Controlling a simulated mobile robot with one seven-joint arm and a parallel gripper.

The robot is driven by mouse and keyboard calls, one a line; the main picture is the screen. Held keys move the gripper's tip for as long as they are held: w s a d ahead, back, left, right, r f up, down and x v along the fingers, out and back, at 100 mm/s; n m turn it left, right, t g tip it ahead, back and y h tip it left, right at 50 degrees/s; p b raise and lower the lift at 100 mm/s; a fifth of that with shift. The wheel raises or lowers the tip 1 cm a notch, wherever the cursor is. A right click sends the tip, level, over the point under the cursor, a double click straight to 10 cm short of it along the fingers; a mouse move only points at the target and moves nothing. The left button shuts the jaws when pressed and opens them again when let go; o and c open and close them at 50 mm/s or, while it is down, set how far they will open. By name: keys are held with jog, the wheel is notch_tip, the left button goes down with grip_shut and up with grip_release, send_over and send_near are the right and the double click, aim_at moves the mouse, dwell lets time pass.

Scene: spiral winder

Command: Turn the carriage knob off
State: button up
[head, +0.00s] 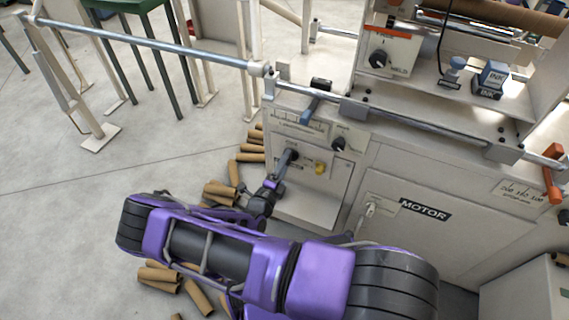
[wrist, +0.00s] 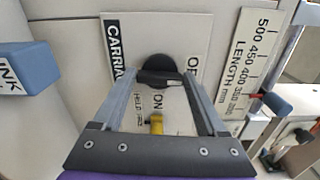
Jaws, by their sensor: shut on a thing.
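The carriage knob (wrist: 157,66) is a round black dial with a raised grip bar, on a pale panel (head: 308,200) of the machine front. In the wrist view the panel carries the words CARRIAGE, ON and a partly hidden OFF. The knob's bar lies crosswise between my two fingertips. My gripper (wrist: 161,80) is shut on the bar, one grey finger at each end. In the head view my gripper (head: 282,165) reaches the panel and partly covers the knob (head: 293,154). I cannot tell exactly which label the bar points to.
A yellow knob (head: 320,168) is close by on the same panel, also visible between my fingers (wrist: 156,124). Another black knob (head: 338,144) is up right. A blue handle (head: 312,104) juts out above. Cardboard tubes (head: 222,190) lie on the floor at left.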

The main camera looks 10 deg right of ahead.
jog(key=shift+n, duration=0.5)
jog(key=o, duration=1.3)
jog(key=p+v, duration=0.1)
jog(key=v, duration=1.6)
jog(key=shift+s+a, duration=0.15)
jog(key=shift+s, duration=0.05)
